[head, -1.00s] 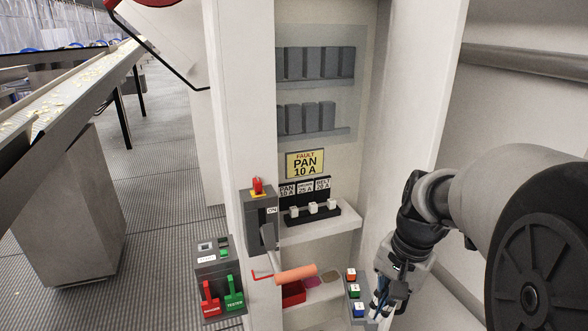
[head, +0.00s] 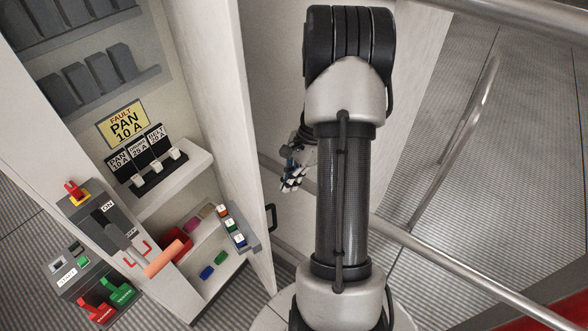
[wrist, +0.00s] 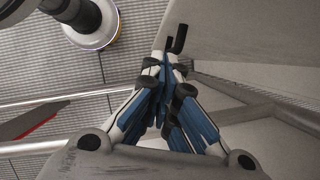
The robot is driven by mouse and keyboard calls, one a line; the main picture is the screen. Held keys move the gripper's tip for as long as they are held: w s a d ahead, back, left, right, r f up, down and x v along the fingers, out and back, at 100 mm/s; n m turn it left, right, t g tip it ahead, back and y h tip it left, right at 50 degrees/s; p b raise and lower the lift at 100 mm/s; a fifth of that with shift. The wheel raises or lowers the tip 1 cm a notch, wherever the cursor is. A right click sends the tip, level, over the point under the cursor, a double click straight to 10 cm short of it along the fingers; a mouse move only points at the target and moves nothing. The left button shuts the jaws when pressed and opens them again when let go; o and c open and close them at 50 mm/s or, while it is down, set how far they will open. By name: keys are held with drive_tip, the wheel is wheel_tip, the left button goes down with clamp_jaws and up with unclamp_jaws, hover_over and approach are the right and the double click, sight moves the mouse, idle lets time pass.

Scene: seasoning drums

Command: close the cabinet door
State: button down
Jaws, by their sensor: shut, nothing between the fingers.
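The cabinet door (head: 233,110) stands open as a pale upright panel on the right side of the cabinet in the head view. A black handle (head: 271,218) sticks out at its free edge; it also shows in the wrist view (wrist: 178,41), beside a grey panel (wrist: 240,40) that seems to be the door. My gripper (head: 291,183) is right of the door, above and a little right of the handle, partly hidden by my arm. Its fingers are shut and empty in the wrist view (wrist: 168,70). Contact with the door cannot be told.
The open cabinet holds a shelf (head: 180,180) with white switches and a button box (head: 234,233) near the door. A lever with an orange grip (head: 164,259) juts from the left post. A metal rail (head: 470,272) crosses at right, with floor beyond.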

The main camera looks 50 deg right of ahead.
drive_tip(key=a+f, duration=0.1)
drive_tip(key=w+a, duration=0.1)
drive_tip(key=a, duration=0.1)
drive_tip(key=a+f, duration=0.1)
drive_tip(key=shift+w+a+f, duration=0.25)
drive_tip(key=shift+a+f, duration=0.1)
drive_tip(key=shift+a, duration=0.05)
drive_tip(key=shift+a, duration=0.1)
